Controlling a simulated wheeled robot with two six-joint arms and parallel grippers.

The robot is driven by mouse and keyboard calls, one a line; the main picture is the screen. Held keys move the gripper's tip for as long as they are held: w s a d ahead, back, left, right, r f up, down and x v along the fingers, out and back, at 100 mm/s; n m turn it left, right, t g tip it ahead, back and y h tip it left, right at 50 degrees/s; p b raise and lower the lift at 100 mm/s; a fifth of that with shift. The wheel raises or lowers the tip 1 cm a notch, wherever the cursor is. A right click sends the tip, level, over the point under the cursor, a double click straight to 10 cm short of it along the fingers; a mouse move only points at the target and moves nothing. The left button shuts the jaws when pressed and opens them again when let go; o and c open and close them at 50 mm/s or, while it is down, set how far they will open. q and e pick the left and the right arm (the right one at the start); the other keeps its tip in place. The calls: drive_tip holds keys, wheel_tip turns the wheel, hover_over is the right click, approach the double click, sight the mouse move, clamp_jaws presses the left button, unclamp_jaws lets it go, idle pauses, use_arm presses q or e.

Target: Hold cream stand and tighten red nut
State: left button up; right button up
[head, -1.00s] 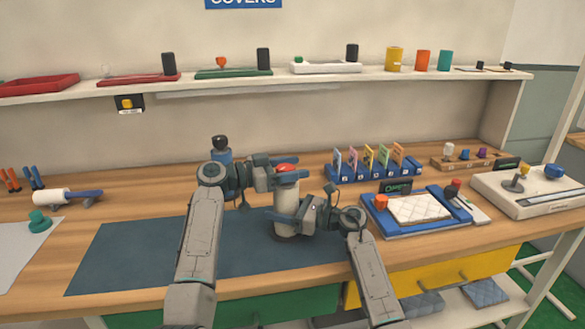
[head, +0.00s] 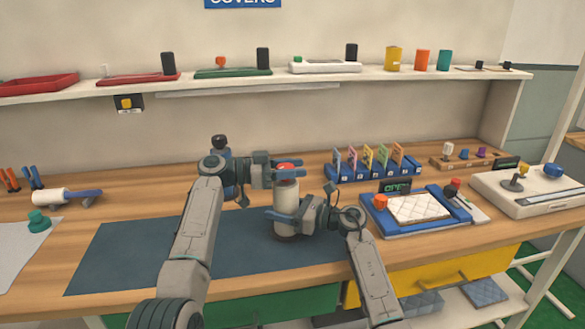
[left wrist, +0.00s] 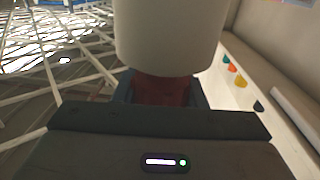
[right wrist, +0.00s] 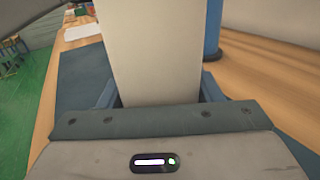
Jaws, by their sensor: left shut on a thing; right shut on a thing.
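The cream stand (head: 286,199) is upright on the dark blue mat (head: 150,250), near the mat's far right part. It also shows large in the left wrist view (left wrist: 170,35) and the right wrist view (right wrist: 155,50). The red nut (head: 286,167) is at the top of the stand. My left gripper (head: 288,174) is shut on the red nut, which shows between its fingers in the left wrist view (left wrist: 165,90). My right gripper (head: 284,217) is shut on the cream stand's body, lower down. The nut's thread is hidden.
A blue post with a black knob (head: 219,145) stands behind my left arm. To the right are a blue card rack (head: 375,172), a blue tray with a white quilted pad (head: 420,208) and a pale console (head: 530,195). The mat's left part is clear.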

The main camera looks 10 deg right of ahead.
use_arm(q)
drive_tip(key=shift+a+m+g+y, duration=0.15)
drive_tip(key=shift+m+g+y, duration=0.15)
drive_tip(key=shift+m+g, duration=0.95)
drive_tip(key=shift+g, duration=0.55)
drive_tip(key=o, duration=1)
drive_tip(key=shift+s, duration=0.1)
drive_tip(key=v, duration=0.7)
drive_tip(key=shift+a, duration=0.25)
drive_tip(key=shift+c, duration=0.2)
